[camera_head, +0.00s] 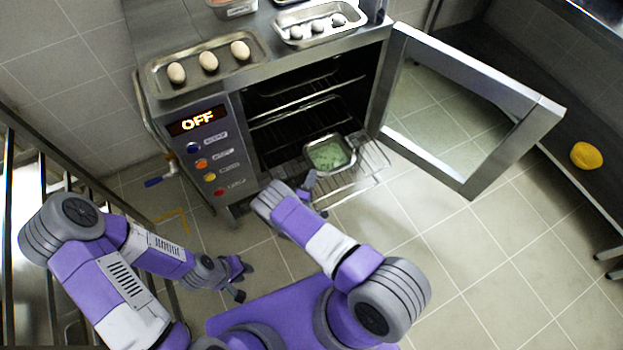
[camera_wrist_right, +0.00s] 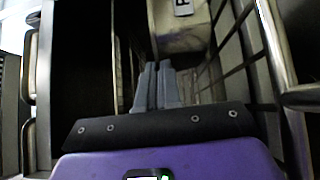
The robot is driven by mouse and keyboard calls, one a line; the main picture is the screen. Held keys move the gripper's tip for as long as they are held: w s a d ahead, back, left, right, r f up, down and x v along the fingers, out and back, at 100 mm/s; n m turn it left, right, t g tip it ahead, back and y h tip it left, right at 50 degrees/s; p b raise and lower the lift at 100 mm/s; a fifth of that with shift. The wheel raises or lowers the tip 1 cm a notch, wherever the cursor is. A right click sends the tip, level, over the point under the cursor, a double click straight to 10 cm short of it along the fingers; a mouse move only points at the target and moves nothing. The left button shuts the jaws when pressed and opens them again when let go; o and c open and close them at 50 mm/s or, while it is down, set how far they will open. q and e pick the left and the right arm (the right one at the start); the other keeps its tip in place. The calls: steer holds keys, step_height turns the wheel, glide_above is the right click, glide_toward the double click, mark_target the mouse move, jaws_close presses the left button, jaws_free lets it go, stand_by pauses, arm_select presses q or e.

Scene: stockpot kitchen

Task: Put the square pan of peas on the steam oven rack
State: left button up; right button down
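The square metal pan of peas (camera_head: 329,155) sits at the oven's open front, on the wire rack (camera_head: 366,167) that sticks out of the oven. The pan's near wall with a label also shows in the right wrist view (camera_wrist_right: 176,40). My right gripper (camera_head: 311,180) is at the pan's near side. In the right wrist view its fingers (camera_wrist_right: 157,66) are together with nothing visible between them, tips close to the pan wall; contact is unclear. My left gripper (camera_head: 242,281) is open and empty, low over the floor, away from the oven.
The steam oven (camera_head: 220,120) has its display reading OFF, and its glass door (camera_head: 480,110) stands wide open to the right. Trays of eggs (camera_head: 205,65) and other pale items (camera_head: 320,22) stand on top. A yellow object (camera_head: 586,156) lies on the right-hand shelf.

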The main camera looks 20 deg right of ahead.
steer(key=shift+r, duration=0.2)
steer(key=c, duration=1.7)
jaws_free()
steer(key=shift+f, duration=0.2)
steer(key=shift+c, duration=0.2)
steer(key=o, duration=0.4)
steer(key=shift+a+r, duration=0.1)
steer(key=shift+r, duration=0.05)
steer(key=shift+p+v, duration=1.5)
steer(key=shift+v, duration=4.5)
